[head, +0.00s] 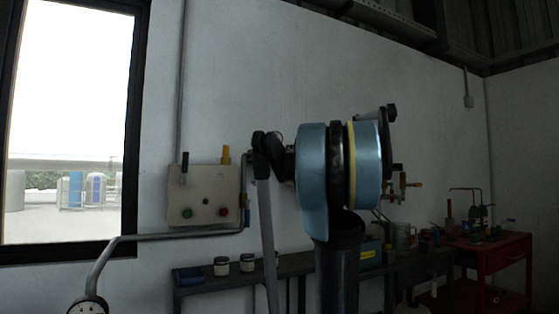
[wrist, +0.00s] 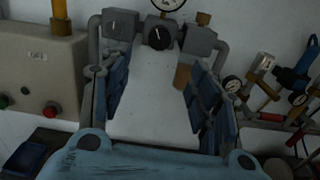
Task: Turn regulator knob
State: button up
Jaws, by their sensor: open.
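In the wrist view a black round knob (wrist: 160,32) with a pale mark sits at the top centre, just below a round dial gauge (wrist: 166,4) cut by the frame edge. I take it as the regulator knob. My gripper (wrist: 154,42) is open, one finger on each side of the picture, with blue ridged pads on the inner sides. The knob shows between the far ends of the fingers; whether they touch it I cannot tell. Nothing is held. In the head view my arm hides the knob and the gripper.
A pale control box (head: 204,195) with green and red buttons hangs on the wall to the left. Brass valve fittings (head: 401,184) show right of my arm. A dark bench (head: 217,283) with jars runs below. A red workbench (head: 493,254) stands at the right.

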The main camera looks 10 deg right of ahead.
aim_at(280, 155)
jog(key=shift+m, duration=0.4)
jog(key=x, duration=1.6)
jog(key=shift+w+a, duration=0.1)
jog(key=shift+w, duration=0.25)
jog(key=shift+c, duration=0.6)
jog(key=c, duration=1)
